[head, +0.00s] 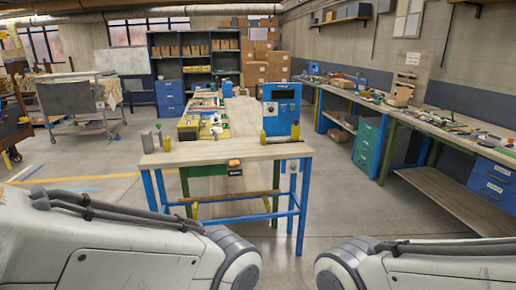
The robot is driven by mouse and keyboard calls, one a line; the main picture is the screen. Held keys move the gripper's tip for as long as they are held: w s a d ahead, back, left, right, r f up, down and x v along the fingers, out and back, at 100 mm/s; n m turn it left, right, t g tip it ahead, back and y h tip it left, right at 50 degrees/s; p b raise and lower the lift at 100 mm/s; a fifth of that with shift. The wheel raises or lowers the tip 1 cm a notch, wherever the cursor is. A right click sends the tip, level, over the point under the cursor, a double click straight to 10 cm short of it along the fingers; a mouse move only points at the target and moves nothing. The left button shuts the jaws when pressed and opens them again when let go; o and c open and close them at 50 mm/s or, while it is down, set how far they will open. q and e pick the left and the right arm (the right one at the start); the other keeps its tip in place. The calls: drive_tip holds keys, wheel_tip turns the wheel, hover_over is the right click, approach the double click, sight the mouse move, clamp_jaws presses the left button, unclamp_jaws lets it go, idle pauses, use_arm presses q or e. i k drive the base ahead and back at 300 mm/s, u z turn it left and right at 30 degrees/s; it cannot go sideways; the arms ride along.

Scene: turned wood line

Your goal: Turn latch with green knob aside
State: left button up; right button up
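No latch with a green knob can be made out at this distance. A blue upright panel unit (281,108) stands on the wooden-topped workbench (225,154) ahead, with a yellow post (263,138) at its left and another (295,130) at its right. A small grey block (147,142) and a thin upright piece (159,130) stand at the bench's left end. An orange item (234,163) sits at the front edge. My arm links show at the bottom left and bottom right. Neither gripper is in view.
A yellow-topped table with small parts (204,127) lies behind the bench. Long side benches (440,130) with tools run along the right wall. A grey cart (75,108) stands left. Shelves and cardboard boxes (255,72) are at the back. Floor around the front bench is open.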

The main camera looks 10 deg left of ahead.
sight(159, 125)
drive_tip(key=i, duration=0.85)
drive_tip(key=u, duration=1)
drive_tip(key=i, duration=0.55)
drive_tip(key=u, duration=0.75)
drive_tip(key=i, duration=1.6)
drive_tip(key=z, duration=0.65)
drive_tip(key=i, duration=0.7)
drive_tip(key=z, duration=0.55)
